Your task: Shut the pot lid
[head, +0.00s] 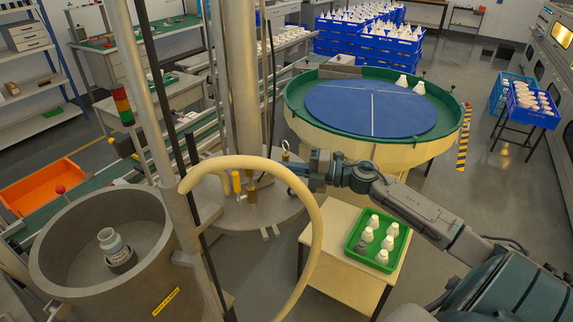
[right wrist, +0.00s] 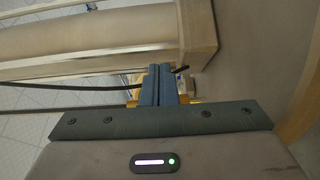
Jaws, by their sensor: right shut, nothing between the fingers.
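The open grey pot (head: 105,250) stands at the lower left in the head view. A small white-necked bottle sits in a dark holder (head: 120,260) inside it. A flat round grey plate, seemingly the pot lid (head: 262,217), is to the right of the pot, beside the tall column and apart from the pot's opening. It carries yellow and brass fittings (head: 236,182). My right gripper (head: 285,168) is above this plate, close to the fittings; contact cannot be told. Its fingers (right wrist: 157,85) are shut and empty in the right wrist view. My left gripper is out of view.
A thick cream hose (head: 318,250) loops in front of the plate. A table (head: 335,280) with a green tray of white bulbs stands below my right arm. A blue turntable (head: 370,108) is behind. A thin post (head: 160,110) rises beside the pot.

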